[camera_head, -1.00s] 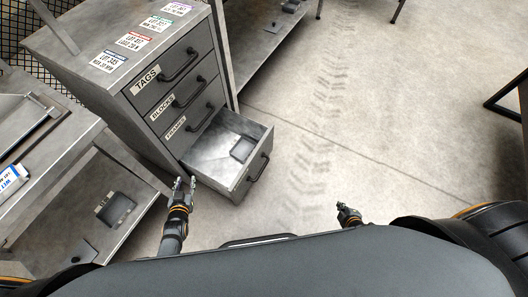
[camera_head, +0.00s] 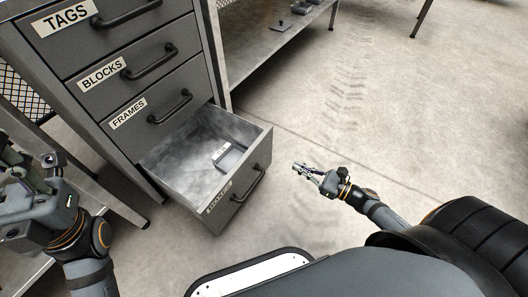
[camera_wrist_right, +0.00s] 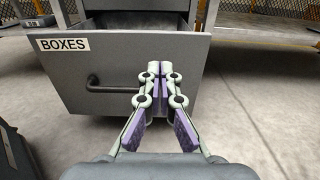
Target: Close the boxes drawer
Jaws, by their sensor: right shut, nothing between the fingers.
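The boxes drawer (camera_head: 257,167) is the lowest drawer of the grey cabinet and stands pulled well out. A small grey box-like item (camera_head: 228,156) lies inside it. In the right wrist view the drawer front (camera_wrist_right: 115,62) bears the label BOXES and a dark bar handle (camera_wrist_right: 108,86). My right gripper (camera_head: 300,168) is shut and empty, to the right of the drawer front and pointing toward it. In the right wrist view its fingertips (camera_wrist_right: 160,72) overlap the front's right part; contact cannot be told. My left gripper (camera_head: 22,165) is at the left edge, partly cut off.
Above are the shut drawers marked TAGS (camera_head: 95,35), BLOCKS (camera_head: 140,62) and FRAMES (camera_head: 160,105). A metal shelf (camera_head: 265,45) stands behind to the right. The concrete floor to the right (camera_head: 370,110) is clear.

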